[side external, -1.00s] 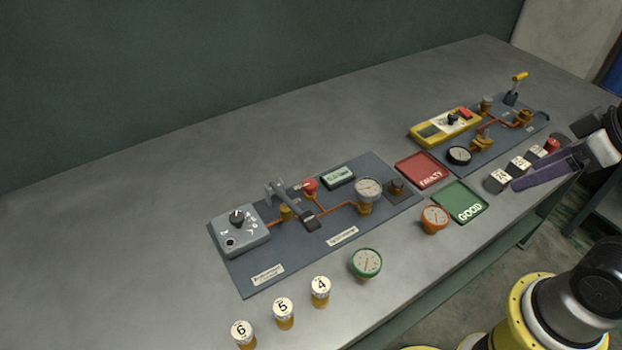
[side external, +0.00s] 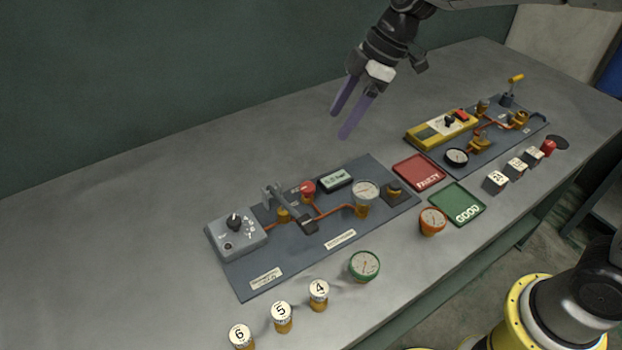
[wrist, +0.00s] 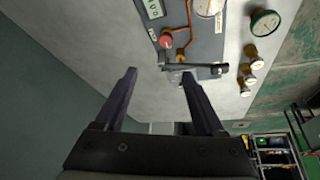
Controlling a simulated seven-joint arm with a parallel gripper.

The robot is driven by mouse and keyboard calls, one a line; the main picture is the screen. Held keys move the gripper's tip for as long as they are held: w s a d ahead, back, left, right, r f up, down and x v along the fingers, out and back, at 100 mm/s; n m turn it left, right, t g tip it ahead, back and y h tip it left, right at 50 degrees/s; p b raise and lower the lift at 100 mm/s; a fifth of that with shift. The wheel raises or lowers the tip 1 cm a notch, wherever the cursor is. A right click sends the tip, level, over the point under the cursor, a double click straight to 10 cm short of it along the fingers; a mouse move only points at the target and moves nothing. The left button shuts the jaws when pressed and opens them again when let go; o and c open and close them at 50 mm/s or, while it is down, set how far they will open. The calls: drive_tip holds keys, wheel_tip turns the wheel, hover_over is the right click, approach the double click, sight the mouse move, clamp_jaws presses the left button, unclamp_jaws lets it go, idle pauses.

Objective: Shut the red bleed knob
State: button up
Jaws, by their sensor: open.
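A round red knob (side external: 308,187) stands on the left grey board, behind the copper pipe and beside a grey lever (side external: 279,198). It also shows in the wrist view as a red knob (wrist: 166,41), ahead of the fingertips and near their middle line. My gripper (side external: 340,124) is in the air behind and above that board, fingers pointing down, apart and empty. Another red knob (side external: 549,147) stands at the table's right, by a dark disc. No label reading bleed is legible.
The left board (side external: 290,259) also carries a grey dial box (side external: 237,236), a small display (side external: 336,180) and a gauge (side external: 366,192). A red tray (side external: 418,171) and green tray (side external: 458,204) lie to its right. The table behind the board is clear.

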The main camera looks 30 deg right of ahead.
sight(308, 186)
drive_tip(key=shift+g, duration=0.4)
drive_tip(key=x, duration=1.6)
drive_tip(key=shift+s+f, duration=0.15)
drive_tip(key=shift+f, duration=0.2)
clamp_jaws()
